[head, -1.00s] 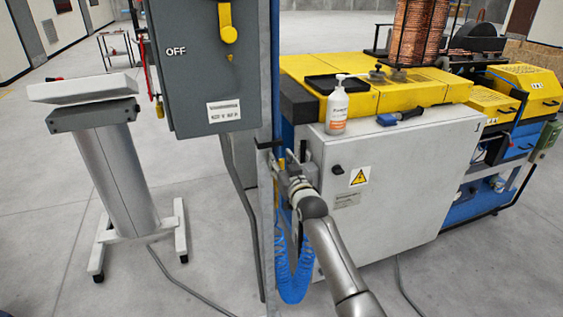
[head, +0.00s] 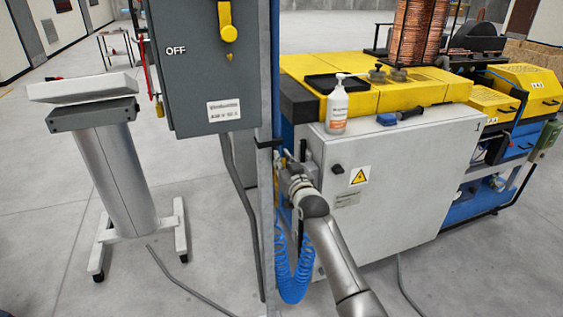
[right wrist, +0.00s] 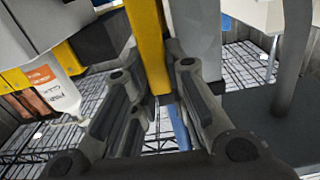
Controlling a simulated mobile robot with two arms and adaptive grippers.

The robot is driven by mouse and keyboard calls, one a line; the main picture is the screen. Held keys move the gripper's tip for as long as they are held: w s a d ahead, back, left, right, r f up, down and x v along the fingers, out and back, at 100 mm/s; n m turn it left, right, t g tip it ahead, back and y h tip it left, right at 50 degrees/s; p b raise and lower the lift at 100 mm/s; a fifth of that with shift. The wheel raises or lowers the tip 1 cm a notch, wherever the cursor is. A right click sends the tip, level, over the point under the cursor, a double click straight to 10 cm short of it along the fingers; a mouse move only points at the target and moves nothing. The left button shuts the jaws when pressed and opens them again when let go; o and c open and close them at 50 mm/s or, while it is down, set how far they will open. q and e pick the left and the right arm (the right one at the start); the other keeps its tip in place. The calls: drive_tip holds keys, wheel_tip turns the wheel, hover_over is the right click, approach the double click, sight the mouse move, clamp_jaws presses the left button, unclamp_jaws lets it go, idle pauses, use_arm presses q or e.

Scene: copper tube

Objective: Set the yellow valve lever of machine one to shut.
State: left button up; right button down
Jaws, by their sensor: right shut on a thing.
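The yellow valve lever (right wrist: 148,48) shows in the right wrist view as a flat yellow bar between the fingers of my right gripper (right wrist: 153,72). The gripper is shut on it. In the head view my right gripper (head: 289,163) is at the blue pipe beside the grey post, left of the white cabinet. The lever cannot be made out there; the gripper and post hide that spot. The valve body is also hidden. My left gripper is in neither view.
A coiled blue hose (head: 293,265) hangs just below my right gripper. The grey switch box (head: 200,85) marked OFF is up to the left. The white cabinet (head: 400,185) stands close on the right. A white bottle (head: 338,108) stands on its top.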

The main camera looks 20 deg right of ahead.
drive_tip(key=d+f+m+b, duration=0.9)
drive_tip(key=m, duration=0.8)
drive_tip(key=shift+w+f+m+b, duration=0.15)
drive_tip(key=shift+f+m+b, duration=0.15)
drive_tip(key=shift+f+m, duration=0.1)
idle(0.4)
drive_tip(key=c, duration=1.4)
unclamp_jaws()
drive_tip(key=shift+d, duration=0.1)
drive_tip(key=shift+r, duration=0.1)
